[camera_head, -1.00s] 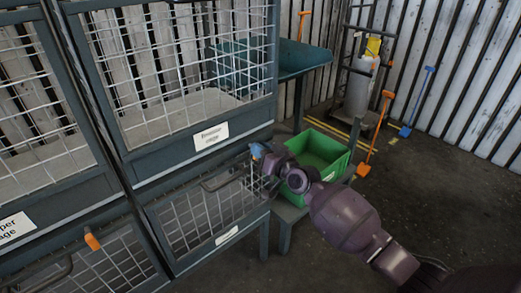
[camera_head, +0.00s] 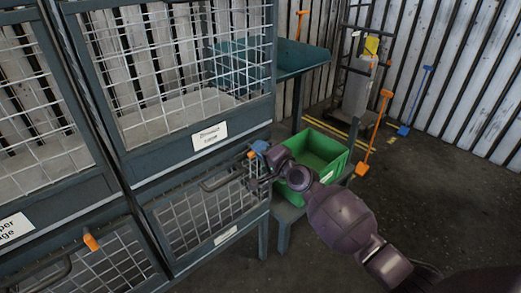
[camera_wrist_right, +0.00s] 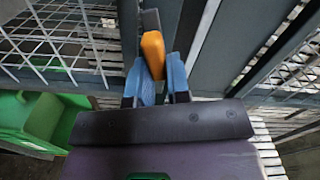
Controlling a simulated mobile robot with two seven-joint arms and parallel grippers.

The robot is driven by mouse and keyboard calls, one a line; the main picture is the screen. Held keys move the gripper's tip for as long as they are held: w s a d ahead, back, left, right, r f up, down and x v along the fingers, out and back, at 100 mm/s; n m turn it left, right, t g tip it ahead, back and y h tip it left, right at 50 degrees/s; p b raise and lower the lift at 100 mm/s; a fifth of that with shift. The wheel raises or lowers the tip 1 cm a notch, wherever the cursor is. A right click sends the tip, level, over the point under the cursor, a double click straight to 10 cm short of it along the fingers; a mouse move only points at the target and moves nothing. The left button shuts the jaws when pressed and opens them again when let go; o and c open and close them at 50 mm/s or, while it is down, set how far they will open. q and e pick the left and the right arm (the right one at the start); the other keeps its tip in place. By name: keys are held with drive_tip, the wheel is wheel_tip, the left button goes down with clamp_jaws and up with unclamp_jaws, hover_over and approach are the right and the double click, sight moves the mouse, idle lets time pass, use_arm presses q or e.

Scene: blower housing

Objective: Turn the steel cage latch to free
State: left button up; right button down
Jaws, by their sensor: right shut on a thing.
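The steel cage latch shows as a small orange handle (camera_head: 251,154) at the right end of the frame below the right cage's upper mesh. In the right wrist view the orange handle (camera_wrist_right: 153,54) stands between the two blue fingertips. My right gripper (camera_head: 259,148) is shut on it; the gripper also shows in the wrist view (camera_wrist_right: 159,80). The cage's white label (camera_head: 210,136) is too small to read surely. The latch's base is partly hidden by the gripper. My left gripper is not in view.
A second orange latch (camera_head: 91,242) is on the left cage, whose label (camera_head: 14,229) is cut off. A green bin (camera_head: 330,172) stands close behind my right wrist, beneath a teal tray (camera_head: 300,62). Open floor (camera_head: 450,200) lies to the right.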

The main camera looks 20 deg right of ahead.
drive_tip(key=shift+f+m, duration=0.1)
drive_tip(key=shift+m, duration=1.6)
drive_tip(key=c, duration=1.1)
unclamp_jaws()
drive_tip(key=p+v, duration=0.1)
drive_tip(key=v, duration=0.9)
drive_tip(key=shift+s+d, duration=0.15)
drive_tip(key=shift+s, duration=0.2)
